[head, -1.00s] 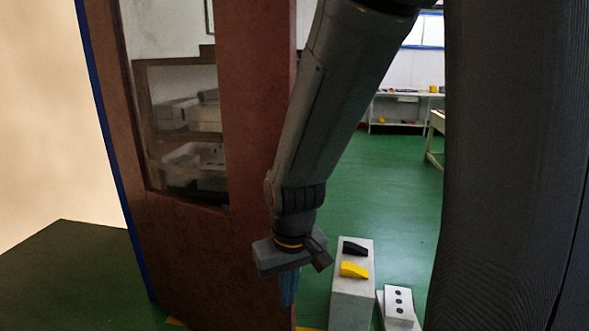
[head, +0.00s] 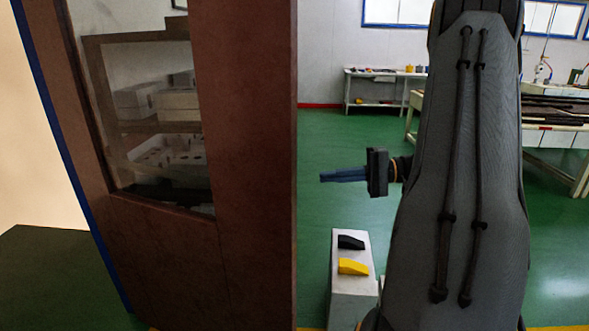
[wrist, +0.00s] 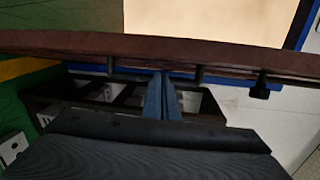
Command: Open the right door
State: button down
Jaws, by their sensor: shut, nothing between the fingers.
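A brown door panel (head: 250,170) with a glass window fills the left of the head view. To the right of its vertical edge I see open floor. I cannot tell for certain that this is the right door. My gripper (head: 324,177) is right of that edge, pointing left, with its slim blue fingers together and empty. In the wrist view a long brown panel edge (wrist: 170,50) crosses the top, and my fingers (wrist: 163,78) reach close to it. I cannot tell whether they touch. Dark pegs (wrist: 198,75) and a dark knob (wrist: 262,88) show beside the panel.
A light block (head: 349,290) with a black and a yellow piece stands on the green floor below my gripper. A white table (head: 385,73) stands at the far wall and a workbench (head: 555,130) at the right. The floor between is clear.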

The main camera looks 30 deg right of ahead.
jog(key=d+r+t, duration=0.1)
jog(key=d+t, duration=0.1)
jog(key=d, duration=0.2)
jog(key=w+a+p, duration=0.3)
jog(key=a+p, duration=0.3)
jog(key=a, duration=0.5)
jog(key=shift+w+r, duration=0.15)
jog(key=shift+w, duration=0.25)
